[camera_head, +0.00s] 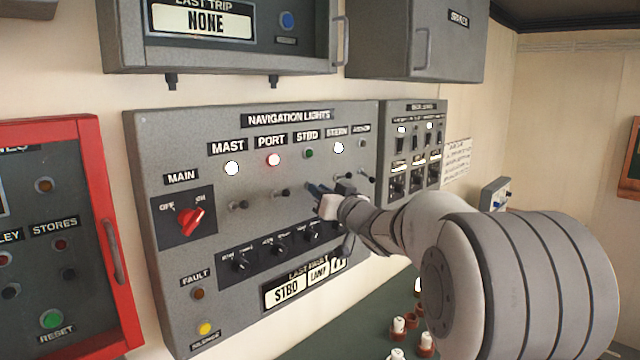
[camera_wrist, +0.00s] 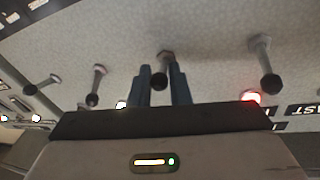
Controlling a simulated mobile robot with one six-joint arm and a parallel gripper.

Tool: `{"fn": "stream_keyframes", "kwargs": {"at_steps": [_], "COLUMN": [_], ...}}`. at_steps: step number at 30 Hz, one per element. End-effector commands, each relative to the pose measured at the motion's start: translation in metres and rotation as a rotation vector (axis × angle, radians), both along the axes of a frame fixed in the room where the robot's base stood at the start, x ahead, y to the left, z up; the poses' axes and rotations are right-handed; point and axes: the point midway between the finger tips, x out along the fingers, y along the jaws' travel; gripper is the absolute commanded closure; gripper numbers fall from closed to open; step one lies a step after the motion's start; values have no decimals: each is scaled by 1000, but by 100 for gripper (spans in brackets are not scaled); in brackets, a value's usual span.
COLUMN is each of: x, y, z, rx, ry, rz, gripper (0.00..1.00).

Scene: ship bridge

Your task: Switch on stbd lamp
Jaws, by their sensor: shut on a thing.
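The navigation lights panel (camera_head: 200,130) is on the wall ahead. Its STBD lamp (camera_head: 308,153) is dark green and looks unlit. The MAST lamp (camera_head: 232,168) and STERN lamp (camera_head: 338,148) glow white, and the PORT lamp (camera_head: 273,160) glows red. My gripper (camera_head: 312,188) is at the lever row below the STBD lamp. In the wrist view, the blue fingers of my gripper (camera_wrist: 162,85) are shut on the STBD switch lever (camera_wrist: 163,58), whose base and tip show between them. In the head view, my gripper hides this lever.
The PORT lever (camera_head: 281,193) and STERN lever (camera_head: 343,177) stand close on either side. Rotary knobs (camera_head: 277,245) sit below. The red MAIN switch (camera_head: 190,221) points toward ON. A grey cabinet (camera_head: 225,55) overhangs the panel.

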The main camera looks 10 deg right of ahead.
Motion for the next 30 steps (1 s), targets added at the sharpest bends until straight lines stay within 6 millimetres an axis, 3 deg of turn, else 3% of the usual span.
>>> {"fn": "stream_keyframes", "kwargs": {"at_steps": [15,30], "x": [1,3], "y": [0,1], "z": [13,18], "rx": [-160,-237], "ry": [235,357], "rz": [-2,0], "gripper": [100,100]}}
